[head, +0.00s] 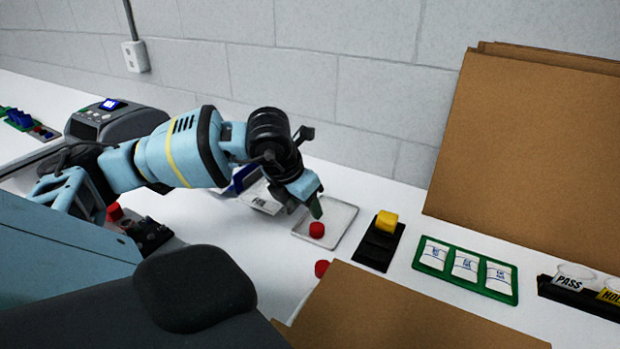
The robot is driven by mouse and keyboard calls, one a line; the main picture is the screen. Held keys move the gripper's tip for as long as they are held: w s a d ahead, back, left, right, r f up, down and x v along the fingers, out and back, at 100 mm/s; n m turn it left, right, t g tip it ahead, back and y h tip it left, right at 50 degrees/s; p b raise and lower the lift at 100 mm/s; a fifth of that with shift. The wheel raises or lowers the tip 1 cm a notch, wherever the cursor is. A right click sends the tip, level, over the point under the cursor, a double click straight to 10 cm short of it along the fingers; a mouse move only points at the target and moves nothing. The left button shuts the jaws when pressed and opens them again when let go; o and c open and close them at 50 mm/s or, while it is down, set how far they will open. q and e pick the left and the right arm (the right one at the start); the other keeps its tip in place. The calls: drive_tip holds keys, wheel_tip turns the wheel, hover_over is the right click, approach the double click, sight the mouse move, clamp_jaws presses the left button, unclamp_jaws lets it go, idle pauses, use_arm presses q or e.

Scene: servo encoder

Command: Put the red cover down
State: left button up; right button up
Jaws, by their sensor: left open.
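A small red cover (317,230) sits on a pale grey square mat (340,225) on the white table. My left gripper (315,207) is just above the red cover, fingers pointing down; it is open. From this angle I cannot tell whether a fingertip touches the cover. A second red piece (321,268) lies nearer me, beside the cardboard edge. Another red piece (115,212) is at a black device (148,236) on the left, partly behind my arm. My right gripper is not in view.
Right of the mat are a black block with a yellow top (386,222), a green tray (432,268) of white packets, and a black holder with PASS label (569,283). Cardboard (545,140) stands at the back right; more cardboard (400,315) is in front.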

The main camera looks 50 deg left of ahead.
use_arm(q)
drive_tip(key=shift+v, duration=1.5)
drive_tip(key=shift+f, duration=0.1)
